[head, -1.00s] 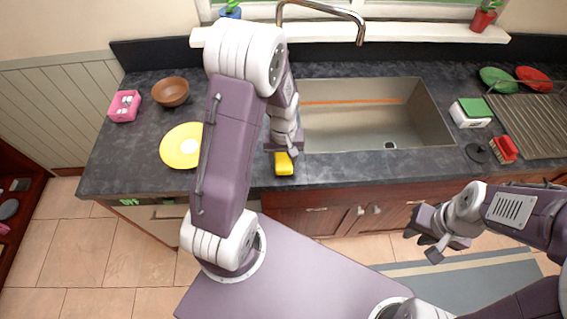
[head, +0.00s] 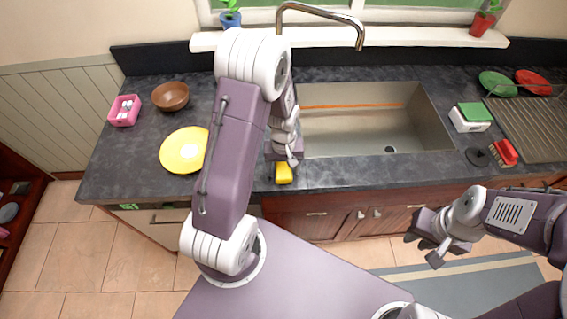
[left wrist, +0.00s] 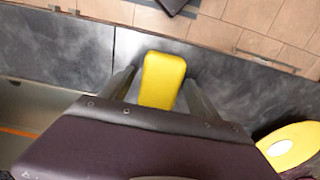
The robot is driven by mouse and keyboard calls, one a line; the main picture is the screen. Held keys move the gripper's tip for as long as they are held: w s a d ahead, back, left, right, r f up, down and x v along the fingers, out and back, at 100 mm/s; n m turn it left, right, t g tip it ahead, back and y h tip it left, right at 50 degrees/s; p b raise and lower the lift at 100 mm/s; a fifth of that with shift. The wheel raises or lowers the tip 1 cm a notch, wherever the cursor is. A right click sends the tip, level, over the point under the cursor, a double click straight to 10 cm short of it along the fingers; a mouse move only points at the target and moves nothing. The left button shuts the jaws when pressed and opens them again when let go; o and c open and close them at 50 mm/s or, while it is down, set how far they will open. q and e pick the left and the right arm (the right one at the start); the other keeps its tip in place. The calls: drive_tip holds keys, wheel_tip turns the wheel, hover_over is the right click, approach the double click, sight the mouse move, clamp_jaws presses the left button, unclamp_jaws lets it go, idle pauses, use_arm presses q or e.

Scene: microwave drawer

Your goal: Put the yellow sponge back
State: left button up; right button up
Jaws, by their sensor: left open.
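The yellow sponge (head: 284,174) lies on the dark countertop near its front edge, just left of the sink. In the left wrist view the sponge (left wrist: 162,80) sits between the two fingers of my left gripper (left wrist: 160,88), with a small gap on each side. My left gripper (head: 284,160) is open, pointing down over the sponge and hiding part of it in the head view. My right gripper (head: 431,245) hangs in front of the cabinets, away from the counter, and looks open and empty.
A yellow plate (head: 183,150), a brown bowl (head: 171,96) and a pink box (head: 124,110) stand to the left. The sink (head: 372,120) is right of the sponge. A green-and-white box (head: 470,117), a red brush (head: 504,152) and a drying rack (head: 535,130) are further right.

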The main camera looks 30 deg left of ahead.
sight(284, 169)
use_arm(q)
wheel_tip(284, 169, up, 12)
drive_tip(key=s+d+f+m+t+b, duration=0.1)
drive_tip(key=s+d+f+m, duration=0.1)
drive_tip(key=s+d+m, duration=0.2)
drive_tip(key=shift+s+d+f+m, duration=0.35)
drive_tip(key=shift+s+m, duration=0.65)
drive_tip(key=shift+s, duration=1.1)
